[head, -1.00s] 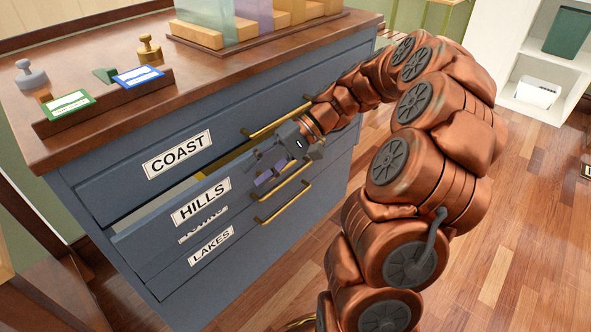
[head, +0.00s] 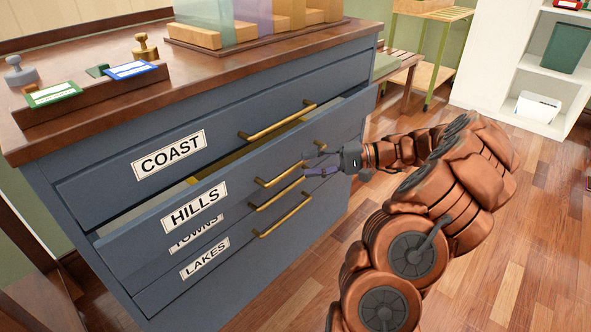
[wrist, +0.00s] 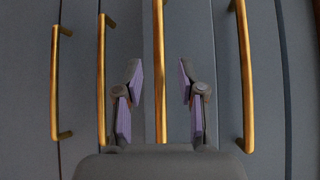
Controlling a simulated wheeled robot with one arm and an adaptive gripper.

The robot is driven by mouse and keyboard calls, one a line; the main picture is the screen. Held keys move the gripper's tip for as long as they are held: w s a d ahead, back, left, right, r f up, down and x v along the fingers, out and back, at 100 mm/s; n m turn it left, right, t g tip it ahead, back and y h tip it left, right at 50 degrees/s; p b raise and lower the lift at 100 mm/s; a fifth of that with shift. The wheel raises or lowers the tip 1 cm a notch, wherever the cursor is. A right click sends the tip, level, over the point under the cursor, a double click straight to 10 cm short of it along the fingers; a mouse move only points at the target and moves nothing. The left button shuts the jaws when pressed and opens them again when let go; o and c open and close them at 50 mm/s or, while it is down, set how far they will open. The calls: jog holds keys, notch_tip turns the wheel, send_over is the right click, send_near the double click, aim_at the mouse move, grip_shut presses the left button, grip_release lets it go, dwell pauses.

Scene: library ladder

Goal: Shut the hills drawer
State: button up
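The hills drawer (head: 165,218), blue-grey with a white HILLS label (head: 194,206), stands out from the cabinet, with its pale interior showing behind its top edge. Its brass handle (head: 268,182) is partly behind my gripper in the head view. My gripper (head: 309,164) is in front of the drawer near the handle's right end, its fingers apart and empty. In the wrist view the two purple-padded fingers (wrist: 160,90) are spread, with one upright brass handle, seemingly the hills one, between them in the picture. Contact cannot be told.
The coast drawer (head: 105,180) above looks shut. The towns label (head: 196,234) is partly covered by the hills drawer; the lakes drawer (head: 160,290) is lowest. A card rack (head: 90,95) and stamps sit on the wooden top (head: 225,75). Wooden floor (head: 480,250) is open at right.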

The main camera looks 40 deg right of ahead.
aim_at(299, 166)
jog(key=shift+b+x, duration=0.55)
jog(key=shift+x, duration=1.8)
grip_shut()
